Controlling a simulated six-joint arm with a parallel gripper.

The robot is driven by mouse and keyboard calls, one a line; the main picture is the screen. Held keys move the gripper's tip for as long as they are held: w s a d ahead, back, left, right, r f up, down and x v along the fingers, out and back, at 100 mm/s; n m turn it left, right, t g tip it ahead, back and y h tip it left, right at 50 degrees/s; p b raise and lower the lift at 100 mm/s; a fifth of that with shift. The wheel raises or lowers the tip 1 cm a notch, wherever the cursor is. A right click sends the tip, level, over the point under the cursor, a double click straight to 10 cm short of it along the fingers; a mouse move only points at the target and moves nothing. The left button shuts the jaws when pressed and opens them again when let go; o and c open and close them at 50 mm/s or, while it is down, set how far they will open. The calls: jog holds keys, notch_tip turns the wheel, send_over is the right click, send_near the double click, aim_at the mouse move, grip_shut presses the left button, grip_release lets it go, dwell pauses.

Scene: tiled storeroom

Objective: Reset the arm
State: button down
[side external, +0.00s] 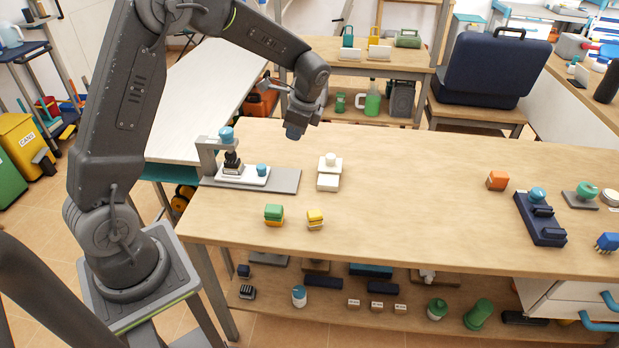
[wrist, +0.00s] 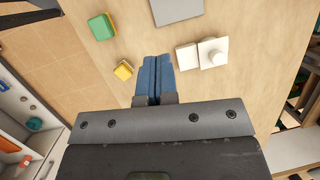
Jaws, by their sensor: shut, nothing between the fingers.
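My gripper (side external: 294,132) hangs over the back left part of the wooden table (side external: 420,190), above the surface and clear of the things on it. In the wrist view its two blue fingers (wrist: 156,78) lie side by side, shut with nothing between them. A white block with a round knob (side external: 329,164) stands on the table to the right of and below the gripper in the side view. It also shows in the wrist view (wrist: 213,52), to the right of the fingers.
A grey plate (side external: 285,181) carries a stand with a blue knob and a white tray. A green-yellow block (side external: 273,214) and a yellow block (side external: 315,219) sit near the front edge. An orange block (side external: 497,180) and a dark blue device (side external: 540,220) are at right. The table's middle is clear.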

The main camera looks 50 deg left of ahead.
jog(key=s+d+r+n+t+h, duration=0.1)
jog(key=s+d+r+n+t, duration=0.3)
jog(key=s+d+r, duration=0.7)
jog(key=s+d+r+n+t+h, duration=0.1)
jog(key=s+d+n, duration=0.1)
jog(key=s, duration=0.4)
jog(key=s+d+r+n+t+h, duration=0.1)
jog(key=s+d+r+n, duration=0.1)
jog(key=s, duration=0.4)
jog(key=shift+d+n+t, duration=0.15)
jog(key=shift+n+t, duration=0.25)
jog(key=shift+n, duration=0.5)
jog(key=shift+w, duration=0.1)
